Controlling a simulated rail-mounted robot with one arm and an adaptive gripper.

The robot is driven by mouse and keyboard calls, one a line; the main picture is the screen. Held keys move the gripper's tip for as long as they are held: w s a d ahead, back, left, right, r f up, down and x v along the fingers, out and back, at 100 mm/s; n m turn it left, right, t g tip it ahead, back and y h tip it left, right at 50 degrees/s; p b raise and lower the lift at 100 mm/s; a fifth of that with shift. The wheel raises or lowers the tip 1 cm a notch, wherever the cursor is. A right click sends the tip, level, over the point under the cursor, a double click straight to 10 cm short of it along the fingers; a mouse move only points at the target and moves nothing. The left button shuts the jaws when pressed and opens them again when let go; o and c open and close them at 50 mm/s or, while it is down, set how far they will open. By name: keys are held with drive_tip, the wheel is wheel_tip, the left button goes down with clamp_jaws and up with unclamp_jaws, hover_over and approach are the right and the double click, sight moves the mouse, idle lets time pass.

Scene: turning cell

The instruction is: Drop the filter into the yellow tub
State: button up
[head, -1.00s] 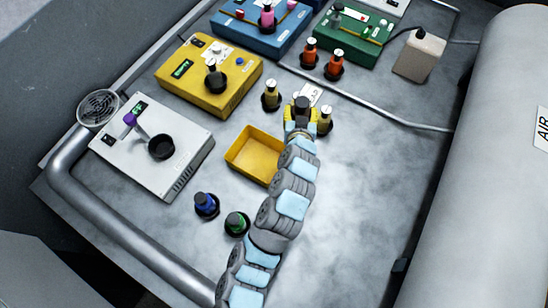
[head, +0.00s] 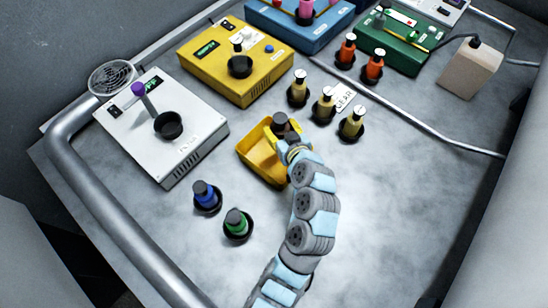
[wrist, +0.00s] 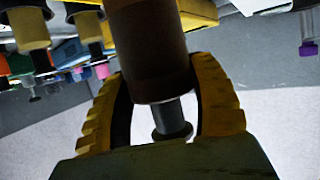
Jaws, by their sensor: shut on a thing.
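The yellow tub (head: 250,157) is an open rectangular tray on the grey bench. My gripper (head: 284,136) is over the tub's back right corner in the head view. It is shut on the filter (head: 281,121), a dark brown cylinder. In the wrist view the filter (wrist: 150,50) sits between the yellow ribbed fingers of my gripper (wrist: 165,105), with a narrower grey metal part at its lower end. My gripper and arm hide the tub's right side. The filter's height above the tub is hard to tell.
Blue (head: 205,197) and green (head: 237,224) ones stand in front left. A white box (head: 180,145) is left, a yellow box (head: 225,75) behind. Bench right of my arm is clear.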

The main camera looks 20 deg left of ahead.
drive_tip(key=shift+f+b, duration=0.95)
drive_tip(key=shift+f, duration=1.9)
drive_tip(key=o, duration=1.3)
drive_tip(key=shift+d+r, duration=0.1)
drive_tip(key=shift+d, duration=0.05)
drive_tip(key=v, duration=1.1)
drive_tip(key=shift+s+d+r, duration=0.15)
drive_tip(key=shift+s+r, duration=0.05)
drive_tip(key=shift+s, duration=0.2)
